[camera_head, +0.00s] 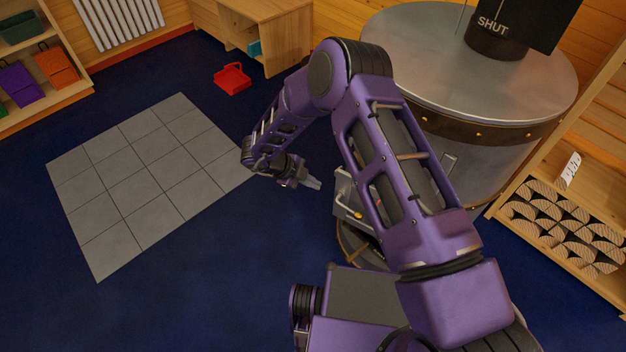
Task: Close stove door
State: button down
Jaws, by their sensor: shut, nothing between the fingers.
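The stove (480,60) is a large grey metal cylinder with a dark studded band, at the upper right. My gripper (314,184) is shut and empty. It points right toward the door's left edge with a small gap in the picture; I cannot tell whether they touch in depth.
Grey floor tiles (140,180) lie on the dark blue floor at left. A red basket (232,77) sits near a wooden desk (270,35). A firewood shelf (560,225) stands at right, and a shelf with coloured bins (40,70) at far left. The floor left of my gripper is clear.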

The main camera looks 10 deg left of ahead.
jog(key=shift+w+d+f+b, duration=0.2)
jog(key=shift+w+d+f, duration=1.1)
jog(key=shift+w, duration=0.1)
jog(key=shift+w+d+f+b, duration=0.15)
jog(key=shift+w+d+f, duration=1.05)
jog(key=shift+w+f, duration=0.15)
